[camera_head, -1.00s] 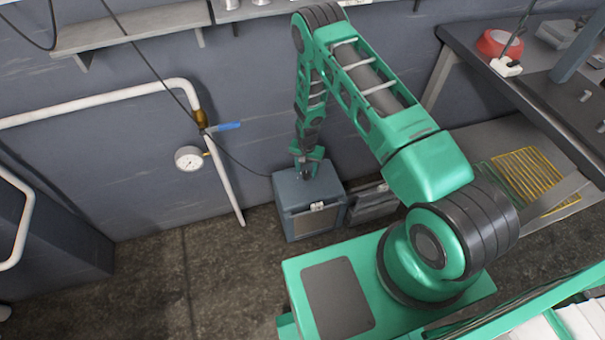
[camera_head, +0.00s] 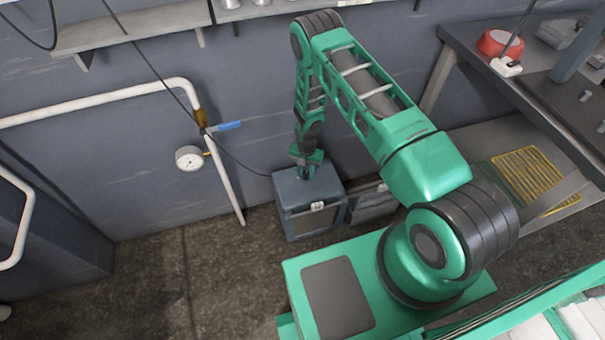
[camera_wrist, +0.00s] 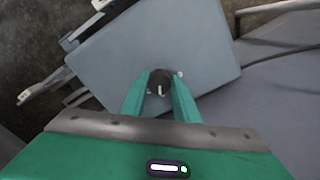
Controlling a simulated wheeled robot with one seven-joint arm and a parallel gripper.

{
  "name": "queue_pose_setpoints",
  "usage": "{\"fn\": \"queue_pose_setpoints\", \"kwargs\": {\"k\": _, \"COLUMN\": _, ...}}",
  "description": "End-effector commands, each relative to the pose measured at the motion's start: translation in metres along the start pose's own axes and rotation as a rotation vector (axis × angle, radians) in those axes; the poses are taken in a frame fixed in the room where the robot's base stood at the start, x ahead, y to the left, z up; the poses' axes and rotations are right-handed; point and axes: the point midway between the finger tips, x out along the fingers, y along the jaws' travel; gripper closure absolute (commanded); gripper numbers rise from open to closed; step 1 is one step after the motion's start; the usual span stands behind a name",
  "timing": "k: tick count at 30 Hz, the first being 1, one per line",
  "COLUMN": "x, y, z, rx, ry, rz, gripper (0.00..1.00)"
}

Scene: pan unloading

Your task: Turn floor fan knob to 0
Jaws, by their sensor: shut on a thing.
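The floor fan (camera_head: 313,206) is a blue-grey box standing on the floor against the wall, with a front panel and a small white label. Its flat top (camera_wrist: 205,50) fills much of the wrist view. The knob (camera_wrist: 159,80) is a small dark round dial with a white pointer mark, on that top. My gripper (camera_wrist: 160,84) reaches down over the fan and is shut on the knob, one green finger on each side. In the head view my gripper (camera_head: 306,172) hides the knob. The scale marks and the 0 are too small to read.
A dark cable hangs to the fan's back. A metal workbench (camera_head: 520,90) and low shelf stand at the right.

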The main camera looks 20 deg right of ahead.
Motion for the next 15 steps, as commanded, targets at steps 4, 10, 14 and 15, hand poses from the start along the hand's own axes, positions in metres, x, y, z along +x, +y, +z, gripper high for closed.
{"fn": "queue_pose_setpoints", "kwargs": {"k": 4, "x": -0.0012, "y": -0.0047, "z": -0.0015, "rx": -0.007, "ry": 0.002, "rz": -0.012, "gripper": 0.94}}
{"fn": "queue_pose_setpoints", "kwargs": {"k": 10, "x": -0.0015, "y": -0.0044, "z": -0.0032, "rx": -0.016, "ry": 0.005, "rz": -0.012, "gripper": 0.95}}
{"fn": "queue_pose_setpoints", "kwargs": {"k": 14, "x": -0.0017, "y": -0.0045, "z": -0.0040, "rx": -0.019, "ry": 0.007, "rz": -0.012, "gripper": 0.95}}
{"fn": "queue_pose_setpoints", "kwargs": {"k": 15, "x": -0.0018, "y": -0.0045, "z": -0.0042, "rx": -0.021, "ry": 0.008, "rz": -0.012, "gripper": 0.95}}
